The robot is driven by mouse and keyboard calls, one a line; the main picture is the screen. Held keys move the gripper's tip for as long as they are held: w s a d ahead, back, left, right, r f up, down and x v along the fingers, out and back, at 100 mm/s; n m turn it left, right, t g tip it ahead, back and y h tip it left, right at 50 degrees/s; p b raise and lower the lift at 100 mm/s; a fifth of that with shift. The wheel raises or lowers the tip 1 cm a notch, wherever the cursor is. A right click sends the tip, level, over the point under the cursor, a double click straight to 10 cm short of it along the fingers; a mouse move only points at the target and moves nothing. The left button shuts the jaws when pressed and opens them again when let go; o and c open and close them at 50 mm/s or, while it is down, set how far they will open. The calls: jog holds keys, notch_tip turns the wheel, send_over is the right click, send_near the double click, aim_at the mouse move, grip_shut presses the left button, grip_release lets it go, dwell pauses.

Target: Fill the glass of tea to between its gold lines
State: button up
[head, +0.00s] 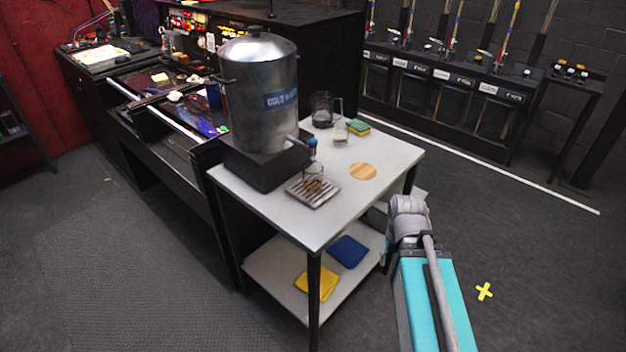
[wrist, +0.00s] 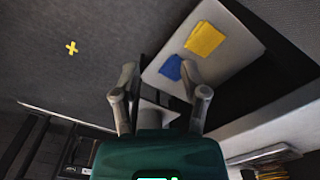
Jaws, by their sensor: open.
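A glass (head: 313,176) stands on a slatted drip tray (head: 326,196) at the front of the table.
The white tabletop (head: 300,228) also holds a round wooden coaster (head: 362,171), a dark jug (head: 322,109), a small glass vessel (head: 341,134) and a sponge (head: 358,127). Yellow (head: 317,283) and blue (head: 348,251) cloths lie on the lower shelf. Floor right of the table is open.

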grip_shut()
dwell(1.2)
